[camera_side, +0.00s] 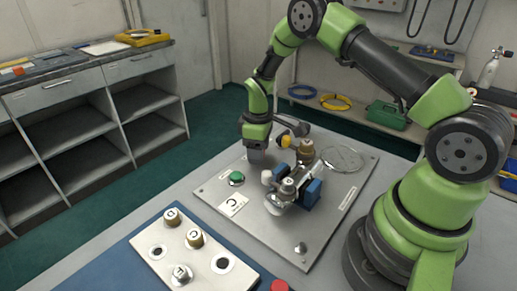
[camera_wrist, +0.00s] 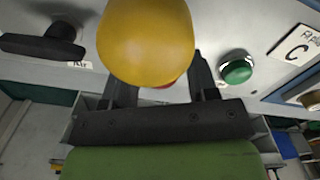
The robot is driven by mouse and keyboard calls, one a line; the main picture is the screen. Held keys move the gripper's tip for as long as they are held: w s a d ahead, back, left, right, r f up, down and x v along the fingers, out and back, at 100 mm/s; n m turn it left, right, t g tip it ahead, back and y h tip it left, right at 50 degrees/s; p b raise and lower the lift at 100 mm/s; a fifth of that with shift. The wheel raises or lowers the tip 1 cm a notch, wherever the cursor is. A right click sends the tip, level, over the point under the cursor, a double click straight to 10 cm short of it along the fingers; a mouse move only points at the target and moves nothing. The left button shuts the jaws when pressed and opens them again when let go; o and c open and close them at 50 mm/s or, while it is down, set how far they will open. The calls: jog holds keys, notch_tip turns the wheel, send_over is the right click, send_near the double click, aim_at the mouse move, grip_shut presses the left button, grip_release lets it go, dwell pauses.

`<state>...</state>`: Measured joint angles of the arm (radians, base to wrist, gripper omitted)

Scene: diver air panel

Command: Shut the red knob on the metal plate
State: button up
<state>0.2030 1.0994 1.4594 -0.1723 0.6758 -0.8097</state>
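The metal plate (camera_side: 330,215) lies on the grey table, with a green knob (camera_side: 236,178) near its left edge. My gripper (camera_side: 262,158) points down at the plate's far left part, beyond the green knob. In the wrist view my gripper's fingers (camera_wrist: 162,88) stand apart, with a sliver of the red knob (camera_wrist: 165,85) between them. A yellow ball (camera_wrist: 146,40) close to the camera covers most of that knob and the fingertips. I cannot tell whether the fingers touch it. In the side view that knob is hidden. The green knob also shows in the wrist view (camera_wrist: 237,69).
A black handle (camera_wrist: 42,46) stands left of my fingers in the wrist view. Brass and blue fittings (camera_side: 308,190) rise mid-plate, close to my gripper. A white board (camera_side: 200,262) with several capped posts lies in front. Another red object (camera_side: 280,286) shows at the bottom edge.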

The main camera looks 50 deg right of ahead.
jog(key=c, duration=0.7)
jog(key=shift+m, duration=0.4)
jog(key=m, duration=0.2)
jog(key=shift+m, duration=0.4)
jog(key=m, duration=0.4)
jog(key=shift+m, duration=0.3)
jog(key=m, duration=0.4)
jog(key=shift+m, duration=1.9)
jog(key=o, duration=0.9)
